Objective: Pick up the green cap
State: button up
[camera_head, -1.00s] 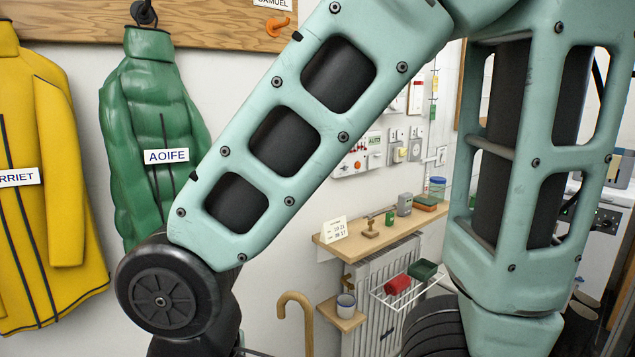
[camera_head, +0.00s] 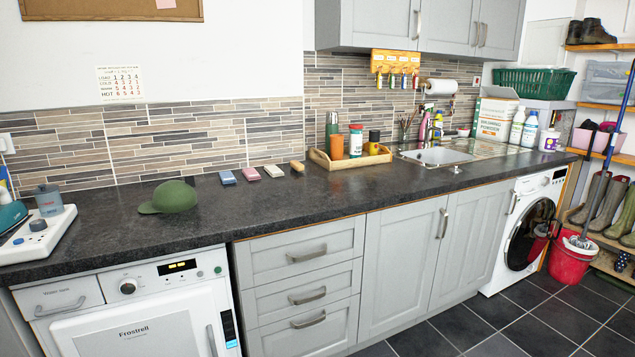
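The green cap (camera_head: 174,196) lies on the dark countertop (camera_head: 262,213), left of centre in the head view. It rests crown up, with its peak pointing left. It stands clear of other things, above the white Frostrell appliance. My gripper is not in view.
A white board with a grey pot (camera_head: 47,201) stands at the counter's left end. Several small blocks (camera_head: 250,174) lie right of the cap. A wooden tray (camera_head: 349,158) with bottles and a sink (camera_head: 439,156) are further right. A red bucket (camera_head: 571,260) stands on the floor.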

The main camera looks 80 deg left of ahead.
aim_at(172, 196)
jog(key=u, duration=3.2)
jog(key=i+l, duration=0.15)
jog(key=i, duration=0.35)
jog(key=i+l+u, duration=0.1)
jog(key=i, duration=0.4)
jog(key=i+l, duration=0.25)
jog(key=i, duration=0.25)
jog(key=i+l+u, duration=0.1)
jog(key=i, duration=0.4)
jog(key=i+l, duration=0.3)
jog(key=i, duration=0.15)
